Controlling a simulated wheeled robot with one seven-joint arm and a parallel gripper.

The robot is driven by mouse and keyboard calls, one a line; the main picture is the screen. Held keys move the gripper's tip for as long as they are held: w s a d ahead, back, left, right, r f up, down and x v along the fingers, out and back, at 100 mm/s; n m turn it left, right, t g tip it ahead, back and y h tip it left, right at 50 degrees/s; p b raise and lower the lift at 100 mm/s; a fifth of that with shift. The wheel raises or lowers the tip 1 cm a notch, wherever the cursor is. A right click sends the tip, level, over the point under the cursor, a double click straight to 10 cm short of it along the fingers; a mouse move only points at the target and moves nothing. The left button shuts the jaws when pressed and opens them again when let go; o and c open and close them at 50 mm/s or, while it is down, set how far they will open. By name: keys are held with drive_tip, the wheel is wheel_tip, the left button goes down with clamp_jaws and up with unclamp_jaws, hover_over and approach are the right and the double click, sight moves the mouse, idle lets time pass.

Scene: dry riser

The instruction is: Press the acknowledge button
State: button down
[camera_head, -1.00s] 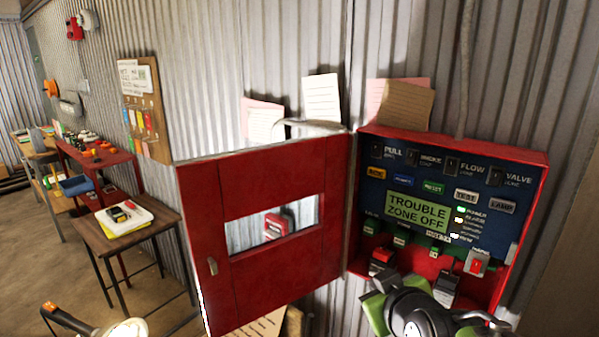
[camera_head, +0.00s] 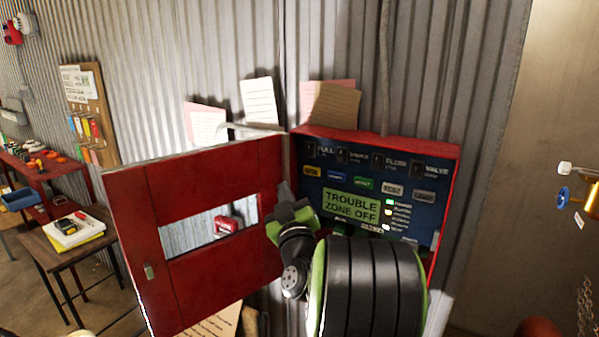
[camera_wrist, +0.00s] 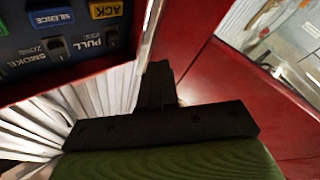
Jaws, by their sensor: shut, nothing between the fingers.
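The yellow acknowledge button (camera_head: 312,171) is at the left end of the button row on the blue panel (camera_head: 400,217) in the open red box. In the wrist view the ACK button (camera_wrist: 105,9) shows upside down at the top edge, partly cut off, beside the blue SILENCE button (camera_wrist: 52,17). My gripper (camera_head: 284,190) is shut and empty, left of and slightly below the button in the head view. In the wrist view its dark fingers (camera_wrist: 157,85) are together beside the panel's edge, apart from the button. My arm hides the panel's lower part.
The red door (camera_head: 190,281) with a window stands open to the left, close to my gripper. The display (camera_head: 350,206) reads TROUBLE ZONE OFF. Other buttons, including the green RESET (camera_head: 364,183), sit right of ACK. Papers (camera_head: 330,103) are above the box.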

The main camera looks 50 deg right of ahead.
drive_tip(key=p, duration=0.2)
approach(306, 167)
drive_tip(key=w+r, duration=0.2)
drive_tip(key=w, duration=0.2)
drive_tip(key=shift+w+d+f, duration=0.1)
drive_tip(key=shift+w+d, duration=0.05)
drive_tip(key=shift+d, duration=0.95)
drive_tip(key=shift+d, duration=0.1)
idle(0.8)
drive_tip(key=shift+d+b, duration=0.3)
drive_tip(key=shift+b, duration=0.05)
drive_tip(key=shift+d, duration=0.5)
idle(0.5)
drive_tip(key=shift+a+b, duration=0.8)
drive_tip(key=shift+a, duration=0.1)
